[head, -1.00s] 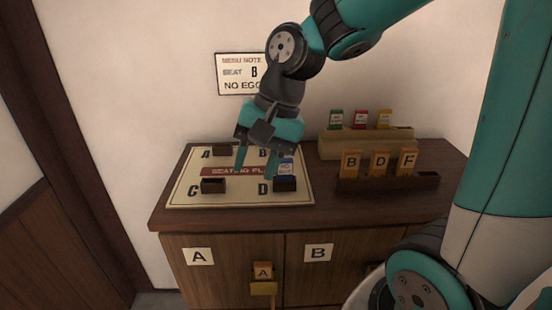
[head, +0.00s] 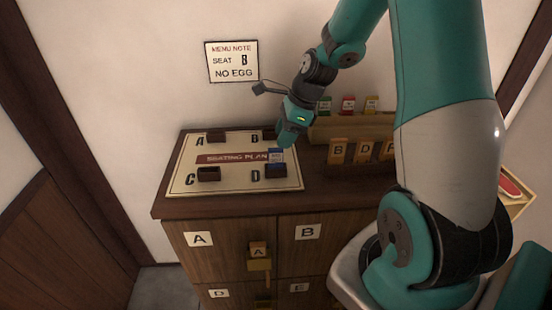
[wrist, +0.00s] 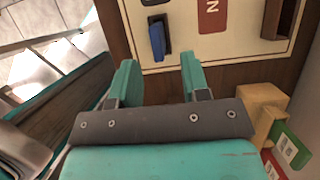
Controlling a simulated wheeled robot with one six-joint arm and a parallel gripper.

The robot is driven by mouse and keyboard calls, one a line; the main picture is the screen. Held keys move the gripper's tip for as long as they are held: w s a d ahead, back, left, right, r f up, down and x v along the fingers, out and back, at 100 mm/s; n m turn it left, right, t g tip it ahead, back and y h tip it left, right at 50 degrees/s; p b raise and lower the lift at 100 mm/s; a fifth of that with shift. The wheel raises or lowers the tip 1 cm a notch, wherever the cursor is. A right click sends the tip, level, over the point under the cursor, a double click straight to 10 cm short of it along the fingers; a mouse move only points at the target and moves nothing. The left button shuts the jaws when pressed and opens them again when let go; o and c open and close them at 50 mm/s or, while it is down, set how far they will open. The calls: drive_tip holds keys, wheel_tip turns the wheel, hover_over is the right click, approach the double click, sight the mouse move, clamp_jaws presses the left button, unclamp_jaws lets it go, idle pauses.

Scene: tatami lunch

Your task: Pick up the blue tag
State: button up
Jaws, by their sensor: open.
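The blue tag (head: 276,156), with a white label, stands at the dark holder (head: 276,172) beside the letter D on the seating plan board (head: 235,184). In the wrist view the blue tag (wrist: 158,38) lies beyond the fingertips, roughly in line with the gap between them. My gripper (head: 283,145) is just right of and above the tag in the head view, and its body hides part of the area behind. In the wrist view my gripper (wrist: 158,75) is open, with nothing between its fingers.
A light wooden rack (head: 350,128) with green, red and yellow tags stands at the back right. A dark rack in front of it holds orange letter tags (head: 339,150). Other dark holders (head: 208,174) sit on the board. A menu note (head: 231,62) is on the wall.

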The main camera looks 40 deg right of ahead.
sight(277, 149)
drive_tip(key=p+x, duration=0.2)
drive_tip(key=x, duration=0.5)
drive_tip(key=shift+a+f, duration=0.2)
drive_tip(key=shift+a, duration=0.05)
drive_tip(key=shift+c, duration=0.2)
clamp_jaws()
